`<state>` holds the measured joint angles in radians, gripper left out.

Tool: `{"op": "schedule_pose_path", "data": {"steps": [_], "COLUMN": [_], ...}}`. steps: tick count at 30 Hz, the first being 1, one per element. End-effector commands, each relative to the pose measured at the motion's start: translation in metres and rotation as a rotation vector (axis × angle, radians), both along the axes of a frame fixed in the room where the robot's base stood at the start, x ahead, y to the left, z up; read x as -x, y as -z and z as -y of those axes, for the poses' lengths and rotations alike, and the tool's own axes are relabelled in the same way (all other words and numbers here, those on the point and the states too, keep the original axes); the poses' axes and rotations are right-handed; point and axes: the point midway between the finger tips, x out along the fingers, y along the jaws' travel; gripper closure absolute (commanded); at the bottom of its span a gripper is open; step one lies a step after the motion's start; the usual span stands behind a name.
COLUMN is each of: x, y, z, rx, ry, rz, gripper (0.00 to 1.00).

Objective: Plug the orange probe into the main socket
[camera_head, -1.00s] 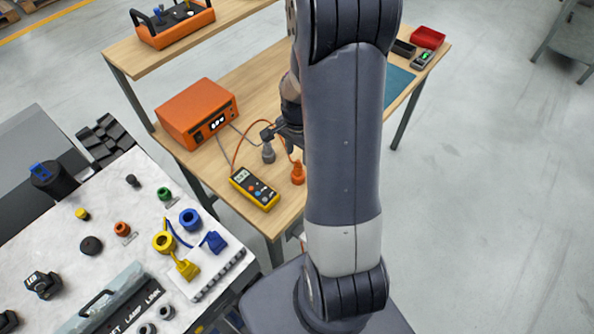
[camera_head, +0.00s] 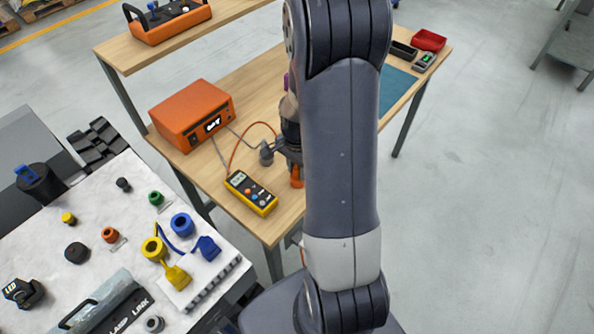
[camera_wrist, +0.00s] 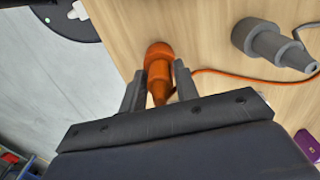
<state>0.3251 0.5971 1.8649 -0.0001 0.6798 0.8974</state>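The orange probe (camera_head: 297,179) stands on the wooden bench, partly hidden behind my arm. Its orange cable runs to the orange meter box. In the wrist view the orange probe (camera_wrist: 158,72) is between the two fingers of my gripper (camera_wrist: 160,88). The fingers are apart, one on each side, with narrow gaps showing beside the probe. In the head view my gripper (camera_head: 291,157) is down at the probe, mostly hidden by my arm. I cannot tell which fitting is the main socket; several coloured round sockets, including an orange one (camera_head: 110,235), sit on the white-topped carrier (camera_head: 45,235).
A grey probe (camera_head: 267,153) stands close left of my gripper; it also shows in the wrist view (camera_wrist: 270,43). The orange meter box (camera_head: 192,115) and yellow multimeter (camera_head: 251,193) are on the bench. A red bin (camera_head: 429,40) is at its far end.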

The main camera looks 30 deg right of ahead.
Motion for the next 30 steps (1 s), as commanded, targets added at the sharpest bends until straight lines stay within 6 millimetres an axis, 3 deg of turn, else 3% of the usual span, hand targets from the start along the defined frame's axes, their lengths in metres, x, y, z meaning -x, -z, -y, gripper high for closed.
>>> {"op": "schedule_pose_path", "data": {"steps": [10, 30], "x": [0.0, 0.0], "y": [0.0, -0.018], "z": [0.0, 0.0], "rx": [0.0, 0.001], "ry": [0.0, 0.0], "rz": [0.0, 0.001], "gripper": [0.99, 1.0]}}
